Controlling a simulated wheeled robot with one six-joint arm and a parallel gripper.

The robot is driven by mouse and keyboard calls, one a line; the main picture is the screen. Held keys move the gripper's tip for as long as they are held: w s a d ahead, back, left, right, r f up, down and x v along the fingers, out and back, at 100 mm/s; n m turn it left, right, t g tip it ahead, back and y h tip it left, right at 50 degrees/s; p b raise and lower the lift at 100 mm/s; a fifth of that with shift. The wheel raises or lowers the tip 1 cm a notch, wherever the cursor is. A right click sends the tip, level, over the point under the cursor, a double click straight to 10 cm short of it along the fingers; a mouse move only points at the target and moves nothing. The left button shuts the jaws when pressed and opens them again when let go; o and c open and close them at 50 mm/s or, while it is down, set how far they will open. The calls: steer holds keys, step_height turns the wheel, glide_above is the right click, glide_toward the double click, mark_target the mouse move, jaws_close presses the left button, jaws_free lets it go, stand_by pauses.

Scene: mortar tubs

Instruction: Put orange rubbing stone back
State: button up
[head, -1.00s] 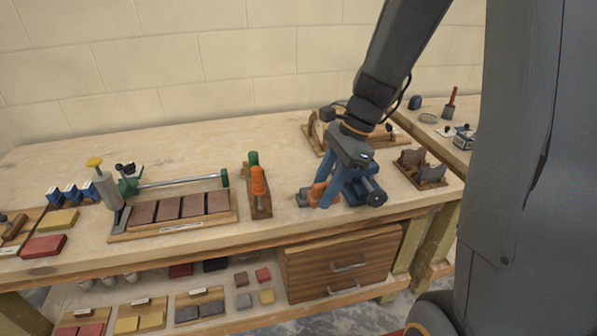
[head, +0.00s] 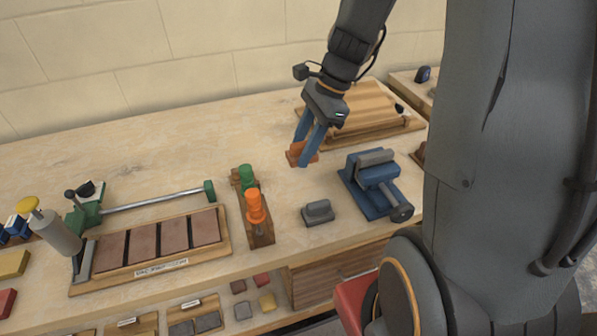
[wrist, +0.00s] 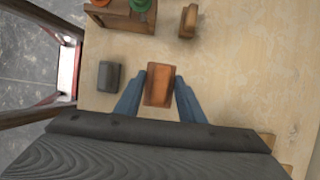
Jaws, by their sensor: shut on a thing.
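The orange rubbing stone (head: 297,152) is between the blue fingers of my gripper (head: 307,150), which is shut on it. The stone also shows between the fingertips (wrist: 146,88) in the wrist view, as an orange-brown block (wrist: 159,87). In the head view my gripper is behind the grey rubbing stone (head: 318,212) and to the left of the blue vise (head: 374,185). The grey stone lies left of the fingers in the wrist view (wrist: 108,76). I cannot tell the height of the held stone above the bench.
A wooden rack (head: 262,234) with green and orange handles stands left of the grey stone. A tray of brown slabs (head: 220,236) is farther left. A wooden board (head: 408,128) is behind the vise. A brown block (wrist: 188,21) lies ahead in the wrist view. The back-left bench is clear.

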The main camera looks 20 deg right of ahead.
mark_target(297, 186)
steer(key=shift+f+p, duration=0.3)
steer(key=shift+f, duration=3.9)
steer(key=shift+f, duration=0.15)
steer(key=o, duration=1)
steer(key=b+v, duration=0.1)
steer(key=v, duration=1)
steer(key=shift+s+a+f+n+t+h, duration=0.15)
steer(key=shift+s+a+f+n+h, duration=0.45)
steer(key=shift+s+n, duration=1.7)
steer(key=shift+s+a+f+n+t+h, duration=0.2)
steer(key=shift+s+a+n+h, duration=0.65)
steer(key=shift+n, duration=2.85)
steer(key=shift+s+a+f+n+t+h, duration=0.25)
steer(key=shift+s+a+n+h, duration=0.9)
steer(key=shift+n, duration=1.85)
